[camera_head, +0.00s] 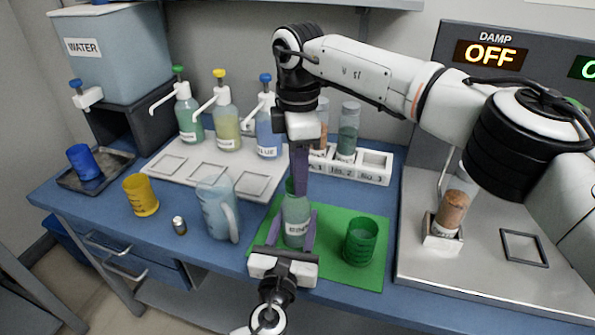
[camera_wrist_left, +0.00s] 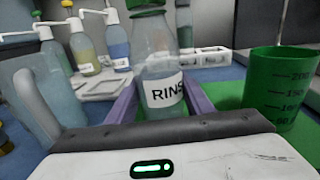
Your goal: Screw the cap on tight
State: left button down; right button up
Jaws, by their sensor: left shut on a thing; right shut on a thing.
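The clear bottle labelled "RINSE" (camera_head: 295,210) stands upright at the left part of the green mat (camera_head: 337,272). My left gripper (camera_head: 294,230) comes from the front and is shut on the bottle's body, with a purple finger on each side; the left wrist view shows the bottle (camera_wrist_left: 160,58) between the fingers. A green cap (camera_head: 290,186) sits at the bottle's top, and its lower edge shows in the left wrist view (camera_wrist_left: 148,10). My right gripper (camera_head: 298,172) points down from above and is shut on the cap, partly hiding it. Thread contact cannot be seen.
A green beaker (camera_head: 360,241) stands right of the bottle, and a clear jug (camera_head: 218,208) stands left. Behind are pump bottles (camera_head: 227,130) on a tray and a numbered vial rack (camera_head: 375,165).

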jog(key=m, duration=0.4)
jog(key=shift+s, duration=0.1)
jog(key=m, duration=0.4)
jog(key=shift+s+m, duration=0.1)
jog(key=shift+m, duration=0.3)
jog(key=o, duration=1)
jog(key=shift+r, duration=2.25)
jog(key=shift+c, duration=0.3)
